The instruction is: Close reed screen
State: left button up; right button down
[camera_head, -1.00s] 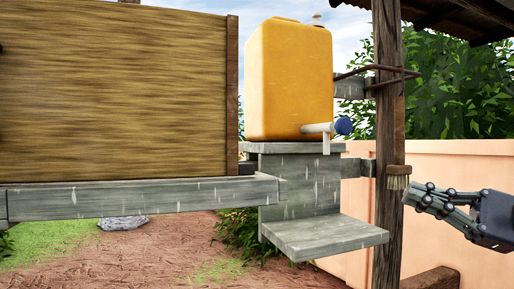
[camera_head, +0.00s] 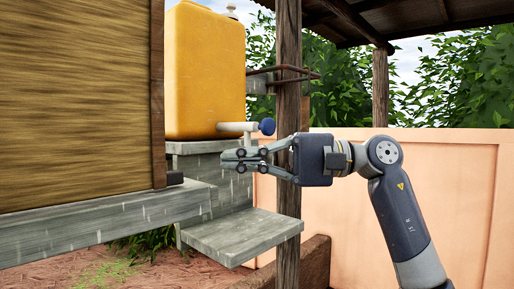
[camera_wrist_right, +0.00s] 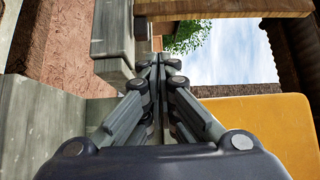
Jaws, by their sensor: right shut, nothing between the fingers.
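The reed screen (camera_head: 75,100) is a brown panel of horizontal reeds at the left of the head view. Its dark wooden edge post (camera_head: 157,95) stands upright above the grey rail (camera_head: 110,225). My right gripper (camera_head: 224,160) is shut and empty, pointing left. In the picture it lies right of the screen's edge post, with a gap between, and just below the tap of the yellow container. In the right wrist view its fingers (camera_wrist_right: 160,65) meet at the tips. My left gripper is not in view.
A yellow container (camera_head: 205,70) with a blue-handled tap (camera_head: 267,126) stands on a grey ledge, with a lower grey shelf (camera_head: 240,235) beneath. A wooden post (camera_head: 288,60) rises behind my right gripper. A pink wall (camera_head: 420,185) stands at the back right.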

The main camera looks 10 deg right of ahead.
aim_at(193, 187)
jog(key=a, duration=0.2)
jog(key=a+p, duration=0.1)
jog(key=a, duration=0.1)
jog(key=s+a+p, duration=0.1)
jog(key=a, duration=0.1)
jog(key=shift+a+r, duration=0.15)
jog(key=shift+a, duration=0.2)
jog(key=shift+s+a+p, duration=0.1)
jog(key=shift+s+p, duration=0.1)
jog(key=shift+p, duration=0.1)
jog(key=shift+s, duration=0.2)
jog(key=shift+a, duration=0.3)
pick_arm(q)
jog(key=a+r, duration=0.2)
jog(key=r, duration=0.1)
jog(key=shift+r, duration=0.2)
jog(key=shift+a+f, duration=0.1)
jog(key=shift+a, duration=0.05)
